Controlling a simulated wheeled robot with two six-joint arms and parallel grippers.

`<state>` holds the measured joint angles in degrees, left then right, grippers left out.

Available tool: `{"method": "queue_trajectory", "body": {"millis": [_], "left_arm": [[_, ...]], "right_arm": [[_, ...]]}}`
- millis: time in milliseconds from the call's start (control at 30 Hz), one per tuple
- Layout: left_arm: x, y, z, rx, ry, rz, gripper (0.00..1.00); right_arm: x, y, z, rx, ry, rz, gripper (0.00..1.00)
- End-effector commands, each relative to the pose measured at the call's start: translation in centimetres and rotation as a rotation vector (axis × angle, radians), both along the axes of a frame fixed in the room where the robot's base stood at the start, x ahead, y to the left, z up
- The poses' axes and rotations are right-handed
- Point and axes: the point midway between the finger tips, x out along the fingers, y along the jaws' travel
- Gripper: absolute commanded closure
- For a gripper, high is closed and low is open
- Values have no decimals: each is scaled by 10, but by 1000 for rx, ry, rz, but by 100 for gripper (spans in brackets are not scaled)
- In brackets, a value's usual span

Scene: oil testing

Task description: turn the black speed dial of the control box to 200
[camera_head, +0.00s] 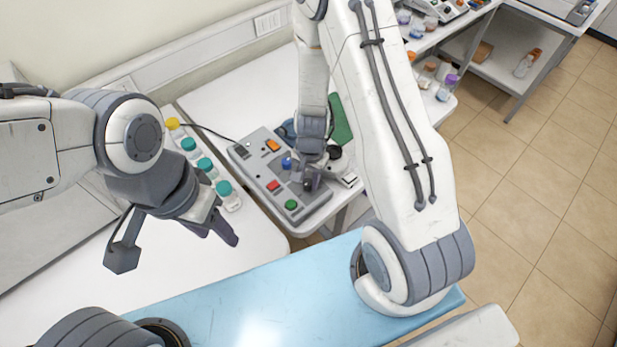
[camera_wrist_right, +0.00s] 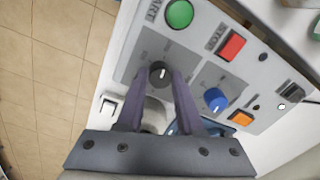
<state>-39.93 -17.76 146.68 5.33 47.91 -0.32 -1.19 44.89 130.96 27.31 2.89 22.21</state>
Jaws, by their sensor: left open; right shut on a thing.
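The grey control box (camera_head: 262,168) lies on the white table in the head view and fills the upper right of the right wrist view (camera_wrist_right: 200,42). Its black speed dial (camera_wrist_right: 160,72) has a white pointer mark; in the head view my right gripper largely hides it. My right gripper (camera_wrist_right: 158,80) has its two fingers on either side of the dial, shut on it. In the head view the right gripper (camera_head: 309,180) reaches down over the box's right side. My left gripper (camera_head: 222,228) is open and empty, above the table left of the box.
The box also carries a blue knob (camera_wrist_right: 216,100), a green button (camera_wrist_right: 180,14), a red button (camera_wrist_right: 232,45) and an orange switch (camera_wrist_right: 241,118). Several capped bottles (camera_head: 206,166) stand left of the box. A blue surface (camera_head: 270,290) lies in front.

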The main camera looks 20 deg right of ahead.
Motion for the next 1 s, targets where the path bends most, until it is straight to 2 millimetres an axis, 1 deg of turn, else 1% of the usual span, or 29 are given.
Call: {"method": "queue_trajectory", "body": {"millis": [533,567,600,633,900,1000], "left_arm": [[0,0,1,0,0,0,50],[0,0,1,0,0,0,50],[0,0,1,0,0,0,50],[0,0,1,0,0,0,50],[0,0,1,0,0,0,50],[0,0,4,0,0,0,50]], "right_arm": [[0,1,0,1,2,-26,100],[0,1,0,1,2,-26,60],[0,1,0,1,2,-26,45],[0,1,0,1,1,-25,34],[0,0,0,1,1,-25,34],[0,0,4,1,1,-25,34]]}}
